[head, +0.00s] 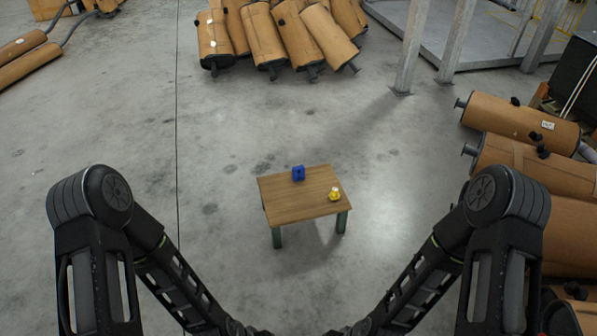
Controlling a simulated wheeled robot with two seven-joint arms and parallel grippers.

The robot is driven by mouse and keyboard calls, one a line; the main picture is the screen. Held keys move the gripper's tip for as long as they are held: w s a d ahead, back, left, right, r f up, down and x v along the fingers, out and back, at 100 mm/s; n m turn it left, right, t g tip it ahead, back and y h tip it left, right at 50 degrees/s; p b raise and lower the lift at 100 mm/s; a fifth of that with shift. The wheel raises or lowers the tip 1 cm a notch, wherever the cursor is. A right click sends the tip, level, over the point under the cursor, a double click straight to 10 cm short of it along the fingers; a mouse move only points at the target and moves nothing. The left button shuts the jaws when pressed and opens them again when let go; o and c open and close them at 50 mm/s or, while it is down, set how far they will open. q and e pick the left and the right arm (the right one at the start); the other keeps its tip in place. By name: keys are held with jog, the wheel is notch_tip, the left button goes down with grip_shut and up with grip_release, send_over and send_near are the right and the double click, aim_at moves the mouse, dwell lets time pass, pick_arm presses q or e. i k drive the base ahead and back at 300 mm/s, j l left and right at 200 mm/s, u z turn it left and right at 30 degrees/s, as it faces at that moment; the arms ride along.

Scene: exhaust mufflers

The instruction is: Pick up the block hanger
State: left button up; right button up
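A small blue block (298,173), which may be the block hanger, stands on a low wooden table (285,205) near the back edge of its top. A dark spot shows on its front face, but it is too small to tell more. My two arms come in from the lower left and lower right and reach down toward the bottom middle of the view. Both forearms end at the bottom edge, well in front of the table and apart from the block. My grippers are cut off below the frame, so their fingers are not seen.
A small yellow object with a pale top (334,194) sits at the table's right edge. Brown mufflers (266,38) lie in a row at the back, and more mufflers (520,125) are stacked at the right. A metal post (412,45) stands behind. The floor around the table is clear.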

aim_at(298, 172)
jog(key=i+z, duration=0.15)
jog(key=z, duration=0.65)
jog(key=i+j+z, duration=0.4)
jog(key=j, duration=0.15)
jog(key=i+j+z, duration=0.15)
jog(key=j, duration=0.2)
jog(key=i+j+z, duration=0.2)
jog(key=i+j, duration=0.2)
jog(key=j, duration=0.15)
jog(key=i+j, duration=0.15)
jog(key=j, duration=0.2)
jog(key=i+j, duration=0.2)
jog(key=j, duration=0.15)
